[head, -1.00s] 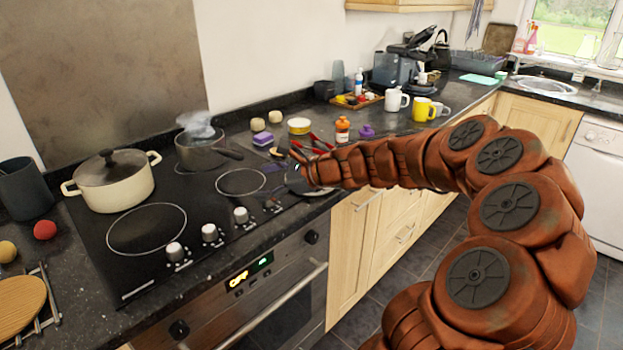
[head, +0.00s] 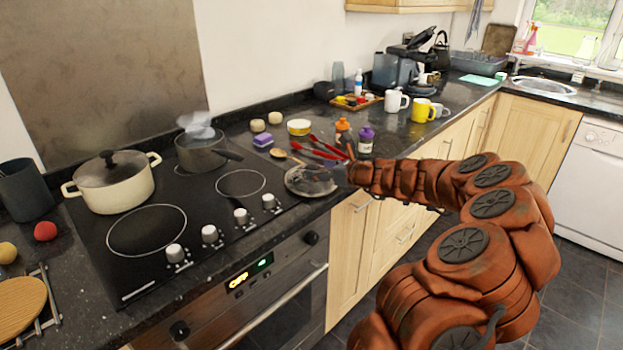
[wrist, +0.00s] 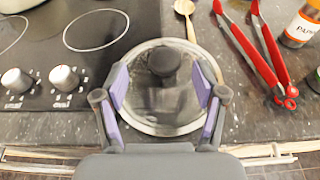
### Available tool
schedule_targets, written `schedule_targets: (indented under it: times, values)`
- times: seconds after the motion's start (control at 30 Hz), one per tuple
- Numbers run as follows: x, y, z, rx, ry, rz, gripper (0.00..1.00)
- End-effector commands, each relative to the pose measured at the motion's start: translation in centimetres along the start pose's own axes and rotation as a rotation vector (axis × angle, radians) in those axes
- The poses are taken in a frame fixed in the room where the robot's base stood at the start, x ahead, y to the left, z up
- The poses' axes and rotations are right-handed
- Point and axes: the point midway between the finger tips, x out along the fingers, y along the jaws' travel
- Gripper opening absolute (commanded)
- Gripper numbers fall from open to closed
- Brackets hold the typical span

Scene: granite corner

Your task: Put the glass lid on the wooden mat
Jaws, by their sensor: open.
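The glass lid (head: 308,181), round with a metal rim and dark knob, lies flat on the worktop beside the hob, near the front edge. In the wrist view the lid (wrist: 150,118) lies beneath and ahead of my gripper (wrist: 162,90). The two purple-padded fingers stand apart over its left and right sides, with the knob between them in the picture. They hold nothing; I cannot tell their height. In the head view my gripper (head: 345,172) is at the lid's right side. A round wooden mat (head: 20,306) lies at the lower left, partly cut off.
A metal rack (head: 50,301) is by the mat. A cream pot (head: 115,185) and steaming saucepan (head: 200,154) stand on the hob (head: 130,268). Red tongs (head: 322,152), a wooden spoon (head: 290,158) and bottles (head: 365,143) lie or stand beyond the lid.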

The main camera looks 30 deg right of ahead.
Motion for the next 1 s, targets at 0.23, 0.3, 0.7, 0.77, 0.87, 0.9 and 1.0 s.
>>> schedule_targets:
  times: [0.23,0.3,0.7,0.77,0.87,0.9,1.0]
  values:
    - [2.8,-0.6,-0.2,0.001,0.002,0.000,0.70]
    - [3.5,-0.5,-0.1,0.000,0.002,0.001,0.70]
    - [4.5,-0.5,-0.1,0.000,0.001,0.001,0.70]
    - [4.5,-0.5,-0.2,0.000,0.001,0.001,0.69]
    - [4.5,-0.5,-0.2,0.000,0.001,0.001,0.59]
    - [4.5,-0.5,-0.2,0.000,0.001,0.001,0.55]
    - [4.4,-0.5,-0.2,0.000,0.001,0.000,0.44]
